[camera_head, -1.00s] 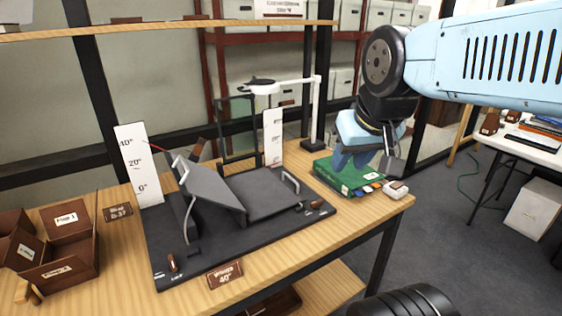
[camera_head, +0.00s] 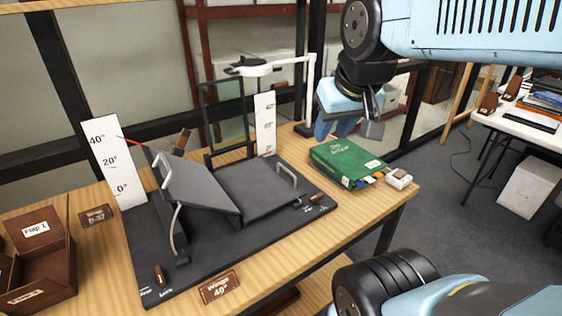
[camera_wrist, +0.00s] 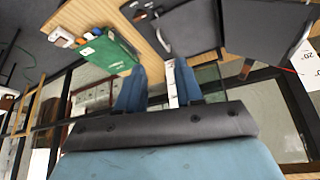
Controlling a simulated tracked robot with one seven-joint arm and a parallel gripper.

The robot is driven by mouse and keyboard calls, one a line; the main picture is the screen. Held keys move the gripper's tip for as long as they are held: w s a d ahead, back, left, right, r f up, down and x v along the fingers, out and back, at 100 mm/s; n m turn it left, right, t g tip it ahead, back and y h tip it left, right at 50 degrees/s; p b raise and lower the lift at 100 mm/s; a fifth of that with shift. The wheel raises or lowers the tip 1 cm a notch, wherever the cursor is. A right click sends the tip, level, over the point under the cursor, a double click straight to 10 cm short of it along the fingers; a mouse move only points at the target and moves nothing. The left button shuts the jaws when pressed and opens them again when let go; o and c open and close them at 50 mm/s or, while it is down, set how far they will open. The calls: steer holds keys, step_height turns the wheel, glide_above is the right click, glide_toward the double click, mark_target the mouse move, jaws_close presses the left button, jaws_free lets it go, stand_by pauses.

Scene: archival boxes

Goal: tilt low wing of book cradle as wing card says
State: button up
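The dark book cradle (camera_head: 150,262) stands on the wooden table. Its left wing (camera_head: 200,185) is tilted up, and a red pointer sits near 40° on the left scale (camera_head: 113,165). Its right wing (camera_head: 258,190) lies low and nearly flat, with a metal handle (camera_head: 287,173) at its outer edge. The right scale (camera_head: 265,120) stands behind it; its reading is too small to tell. The wing card (camera_head: 220,287) reads "Wings 40°". My gripper (camera_head: 335,130) is in the air beyond the green book, right of the cradle. In the wrist view (camera_wrist: 161,70) its blue fingers are apart and empty.
A green book (camera_head: 348,162) with coloured tabs lies right of the cradle, beside a small white object (camera_head: 399,179). A white lamp (camera_head: 310,85) stands behind. Brown boxes (camera_head: 45,270) are at the left. A white table (camera_head: 530,135) stands at the far right.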

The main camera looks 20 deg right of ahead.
steer(key=w+f+n+g, duration=0.2)
steer(key=w+f+g, duration=0.1)
steer(key=w, duration=1)
steer(key=n+g+h, duration=0.2)
glide_above(287, 182)
step_height(287, 182, down, 24)
steer(key=shift+r, duration=0.1)
steer(key=shift+c, duration=0.4)
jaws_close()
stand_by(0.3)
